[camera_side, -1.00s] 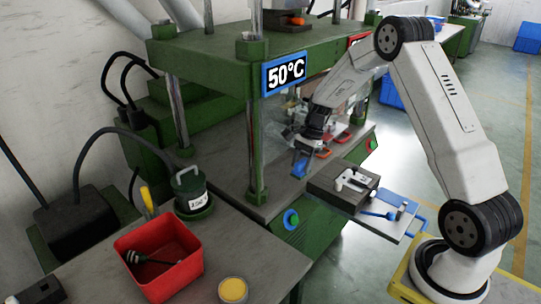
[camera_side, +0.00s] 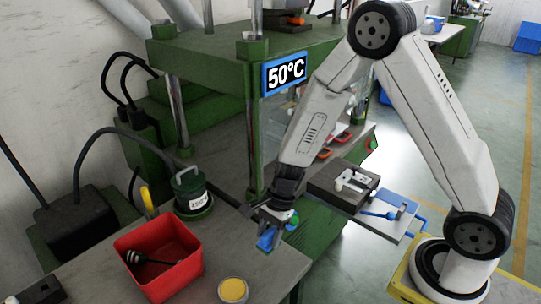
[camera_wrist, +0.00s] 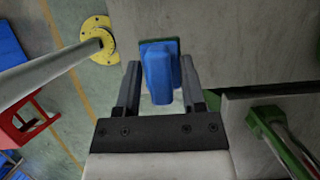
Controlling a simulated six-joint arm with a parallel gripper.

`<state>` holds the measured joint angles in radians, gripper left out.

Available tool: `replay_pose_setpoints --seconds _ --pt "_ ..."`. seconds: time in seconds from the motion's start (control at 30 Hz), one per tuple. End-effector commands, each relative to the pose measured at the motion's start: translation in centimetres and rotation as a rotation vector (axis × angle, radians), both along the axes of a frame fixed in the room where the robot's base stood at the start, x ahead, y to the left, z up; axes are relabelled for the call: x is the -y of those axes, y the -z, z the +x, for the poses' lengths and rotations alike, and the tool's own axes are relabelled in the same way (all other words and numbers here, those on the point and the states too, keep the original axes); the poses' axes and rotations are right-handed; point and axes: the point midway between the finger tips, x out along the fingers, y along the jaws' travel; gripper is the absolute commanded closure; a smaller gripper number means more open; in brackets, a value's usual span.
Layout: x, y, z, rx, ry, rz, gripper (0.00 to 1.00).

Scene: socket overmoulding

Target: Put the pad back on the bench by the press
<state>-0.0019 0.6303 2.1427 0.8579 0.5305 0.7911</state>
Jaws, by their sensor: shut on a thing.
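The blue pad (camera_side: 267,240) is held in my gripper (camera_side: 262,214), over the near right part of the grey bench (camera_side: 222,236). In the wrist view the blue pad (camera_wrist: 157,72) shows between the two fingers of my gripper (camera_wrist: 158,80), which are shut on it. Whether the pad touches the bench top cannot be told. The green press (camera_side: 257,130) with its 50°C sign stands behind, and my arm covers part of its lower right side.
A red bin (camera_side: 165,280) holding a dark-handled tool, a yellow-lidded tub (camera_side: 233,290) and a green canister (camera_side: 192,192) stand on the bench. A dark mould block (camera_side: 343,184) sits on a side shelf to the right.

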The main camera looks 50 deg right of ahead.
Motion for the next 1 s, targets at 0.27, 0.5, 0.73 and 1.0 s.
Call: replay_pose_setpoints --seconds 0.27,0.5,0.73,1.0 --pt "-0.1 0.5 -0.1 -0.001 -0.001 0.001 1.0" --pt "0.0 2.8 -0.1 -0.003 0.0 0.0 1.0" --pt "-0.1 4.4 0.0 -0.001 0.0 0.001 1.0" --pt "0.0 4.7 0.0 -0.001 -0.001 0.001 1.0"
